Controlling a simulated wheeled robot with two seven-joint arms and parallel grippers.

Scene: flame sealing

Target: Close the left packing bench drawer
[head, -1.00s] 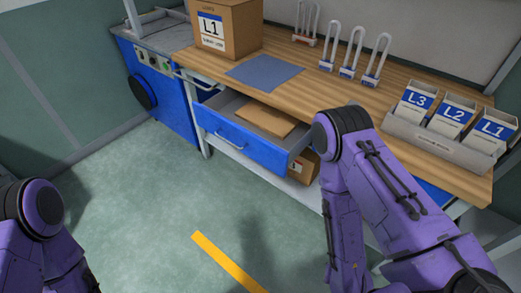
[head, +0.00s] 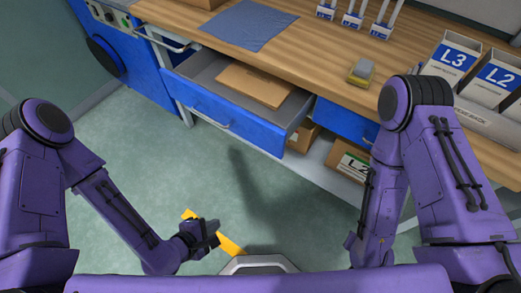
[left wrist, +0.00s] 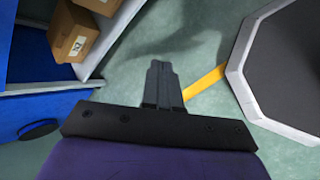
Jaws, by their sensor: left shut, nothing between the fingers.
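The left packing bench drawer (head: 226,112) has a blue front with a light handle and is pulled out from under the wooden top. A flat brown cardboard piece (head: 256,84) lies in it. My left gripper (head: 212,230) is shut and empty, low over the floor in front of the bench and apart from the drawer. It also shows in the left wrist view (left wrist: 161,75), pointing over bare floor. My right arm is at the right of the head view, and its gripper cannot be made out.
The wooden bench top (head: 310,60) holds a blue mat (head: 235,25), a yellow-grey block (head: 361,72) and labelled bins (head: 450,60). Cardboard boxes (head: 350,160) stand on the shelf below. A blue machine (head: 110,50) stands at left. The floor before the drawer is clear.

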